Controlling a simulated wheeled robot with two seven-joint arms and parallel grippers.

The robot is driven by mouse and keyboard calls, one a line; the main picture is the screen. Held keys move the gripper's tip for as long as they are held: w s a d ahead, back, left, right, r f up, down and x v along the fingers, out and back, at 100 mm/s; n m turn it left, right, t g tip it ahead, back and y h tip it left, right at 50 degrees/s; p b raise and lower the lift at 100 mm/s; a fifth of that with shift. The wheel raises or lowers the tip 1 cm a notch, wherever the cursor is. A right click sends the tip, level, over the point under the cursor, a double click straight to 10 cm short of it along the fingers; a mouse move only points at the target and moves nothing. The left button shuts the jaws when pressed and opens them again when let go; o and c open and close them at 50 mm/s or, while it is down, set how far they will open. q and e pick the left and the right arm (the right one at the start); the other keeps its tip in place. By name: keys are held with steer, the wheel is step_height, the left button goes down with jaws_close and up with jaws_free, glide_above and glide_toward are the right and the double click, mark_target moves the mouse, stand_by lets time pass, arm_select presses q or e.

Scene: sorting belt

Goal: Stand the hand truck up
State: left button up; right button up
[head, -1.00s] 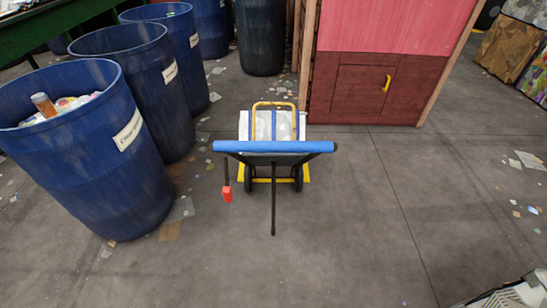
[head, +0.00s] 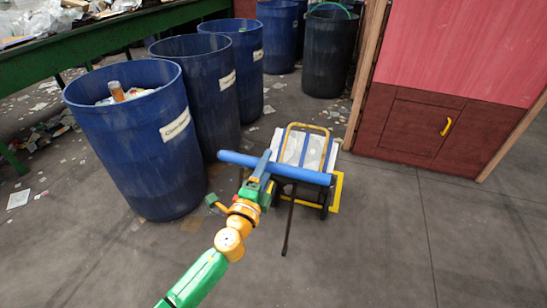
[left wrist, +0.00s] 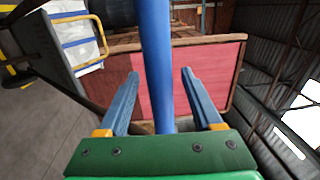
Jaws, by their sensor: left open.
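The hand truck (head: 326,207) has a yellow frame, dark wheels and a thick blue handle bar (head: 305,174). It is tilted, with its bar towards me and a thin dark leg reaching the floor. A white load with blue straps (head: 291,148) sits on it. My left gripper (head: 262,165) is at the left part of the bar. In the left wrist view the bar (left wrist: 155,60) runs between the spread fingers of the left gripper (left wrist: 160,75), with gaps on both sides. The load (left wrist: 75,38) shows at the upper left there. My right gripper is out of view.
Several blue bins (head: 135,150) stand to the left, close to my left arm. A green-edged table (head: 110,38) is behind them. A pink and dark red cabinet (head: 410,115) stands behind the hand truck on the right. The floor in front and right (head: 380,250) is clear.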

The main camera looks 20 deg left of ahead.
arm_select(q)
steer(key=w, duration=0.3)
steer(key=shift+w+d+r, duration=0.1)
steer(key=shift+w+d, duration=0.2)
jaws_close()
stand_by(1.2)
